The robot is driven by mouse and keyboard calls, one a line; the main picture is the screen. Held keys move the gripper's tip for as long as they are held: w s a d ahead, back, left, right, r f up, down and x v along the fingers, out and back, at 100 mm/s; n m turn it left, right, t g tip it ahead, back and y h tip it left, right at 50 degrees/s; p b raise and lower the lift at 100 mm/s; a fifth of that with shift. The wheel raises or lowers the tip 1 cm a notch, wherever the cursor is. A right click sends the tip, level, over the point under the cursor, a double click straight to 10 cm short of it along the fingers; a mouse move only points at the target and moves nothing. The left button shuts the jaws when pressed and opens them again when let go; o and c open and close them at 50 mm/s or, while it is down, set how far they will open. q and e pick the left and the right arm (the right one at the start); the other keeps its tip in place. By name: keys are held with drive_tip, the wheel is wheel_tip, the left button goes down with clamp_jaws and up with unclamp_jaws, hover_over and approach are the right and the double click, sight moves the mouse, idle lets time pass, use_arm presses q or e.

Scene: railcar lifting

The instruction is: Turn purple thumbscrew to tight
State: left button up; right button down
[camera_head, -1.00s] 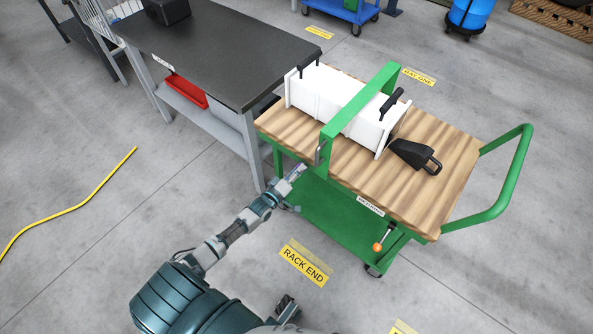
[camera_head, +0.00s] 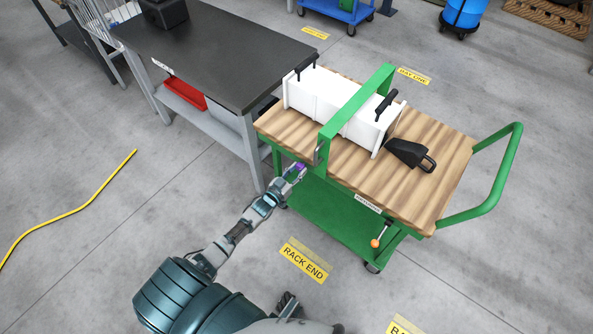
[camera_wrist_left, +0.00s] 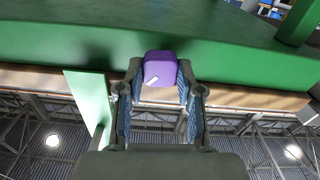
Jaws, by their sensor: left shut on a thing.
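The purple thumbscrew (camera_wrist_left: 160,69) sits at the green edge of the cart in the left wrist view, with a small white mark on its face. It shows as a small purple spot in the head view (camera_head: 300,167). My left gripper (camera_wrist_left: 157,88) is shut on the thumbscrew, with one finger on each side of it. In the head view my left gripper (camera_head: 296,172) is at the cart's near left side, below the green clamp frame. The thumbscrew's shaft is hidden.
The green cart (camera_head: 493,200) has a wooden top carrying a white case (camera_head: 315,98) under a green bar (camera_head: 360,100) and a black wedge (camera_head: 408,152). A dark workbench (camera_head: 215,50) stands close at the left. An orange-knobbed lever (camera_head: 375,243) hangs at the cart's front.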

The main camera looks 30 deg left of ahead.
use_arm(q)
drive_tip(key=shift+s+d+f+m, duration=0.1)
drive_tip(key=shift+f+m, duration=0.1)
drive_tip(key=shift+m, duration=1.05)
drive_tip(key=shift+s+a+f+m, duration=0.1)
drive_tip(key=shift+f+m, duration=0.05)
drive_tip(key=shift+m, duration=1.15)
drive_tip(key=shift+s+d+f+m, duration=0.1)
drive_tip(key=shift+f+m, duration=0.1)
drive_tip(key=shift+m, duration=1.05)
use_arm(e)
drive_tip(key=shift+s+f, duration=0.15)
drive_tip(key=shift+f, duration=0.8)
drive_tip(key=shift+w, duration=0.2)
use_arm(q)
drive_tip(key=o, duration=1.1)
drive_tip(key=shift+w, duration=0.1)
drive_tip(key=shift+c, duration=0.2)
drive_tip(key=shift+o, duration=0.5)
drive_tip(key=shift+w+r, duration=0.1)
drive_tip(key=shift+r, duration=0.15)
use_arm(e)
drive_tip(key=shift+r, duration=0.1)
use_arm(q)
drive_tip(key=s+a, duration=0.1)
drive_tip(key=s, duration=1.1)
use_arm(e)
drive_tip(key=shift+s, duration=0.1)
